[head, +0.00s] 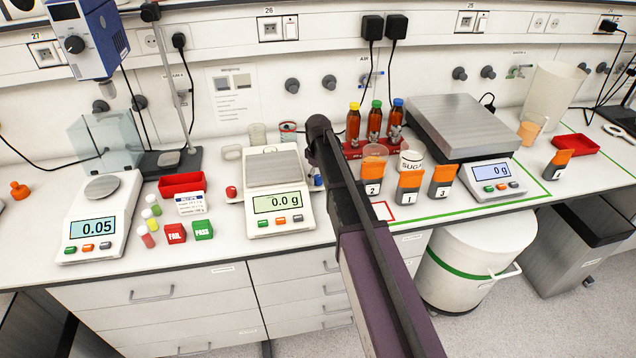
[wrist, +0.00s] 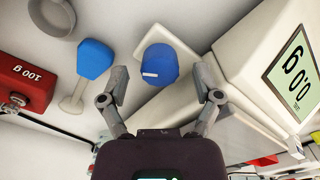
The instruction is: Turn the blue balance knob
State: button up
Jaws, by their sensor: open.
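The blue balance knob (wrist: 160,66), a round cap with a short white mark, shows in the wrist view beside the white body of the middle balance (wrist: 262,45). My gripper (wrist: 161,78) is open, with one fingertip on each side of the knob and a visible gap on both sides. In the head view the middle balance (head: 280,222) reads 0.0 g, and a little blue (head: 318,181) shows at its right side. My arm covers the area beside it there, and my gripper is hidden.
A second blue piece (wrist: 95,58) on a pale stem stands left of the knob in the wrist view. A red block (wrist: 25,88) marked 100 g lies farther left. Amber bottles in a red rack (head: 373,146) and a large scale (head: 462,128) are right of my arm.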

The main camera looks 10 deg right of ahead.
jog(key=shift+f+b, duration=0.3)
jog(key=shift+f, duration=0.15)
grip_shut()
